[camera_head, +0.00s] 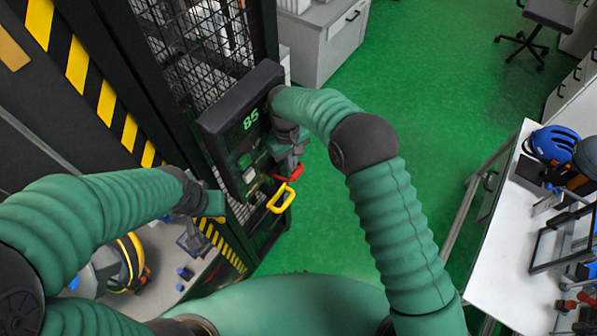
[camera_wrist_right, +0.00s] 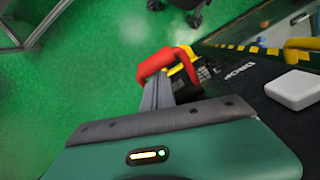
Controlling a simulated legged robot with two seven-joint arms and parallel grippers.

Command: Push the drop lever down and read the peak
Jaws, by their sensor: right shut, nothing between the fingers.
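The tower's dark control panel (camera_head: 236,125) shows a green "85" (camera_head: 251,119) near its top. A red lever handle (camera_head: 291,176) sticks out at the panel's lower right; it also shows in the right wrist view (camera_wrist_right: 158,63), near the "DROP" lettering (camera_wrist_right: 241,70). My right gripper (camera_head: 292,153) is shut and empty, right at the red handle. In the wrist view its fingers (camera_wrist_right: 160,92) reach up to the handle; I cannot tell whether they touch it. My left gripper (camera_head: 214,204) is beside the panel's lower left; its jaws are unclear.
A yellow handle (camera_head: 281,199) sits below the red one. The mesh cage (camera_head: 200,50) stands behind the panel. A white table (camera_head: 510,235) with helmets and tools is at right. Green floor between is clear.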

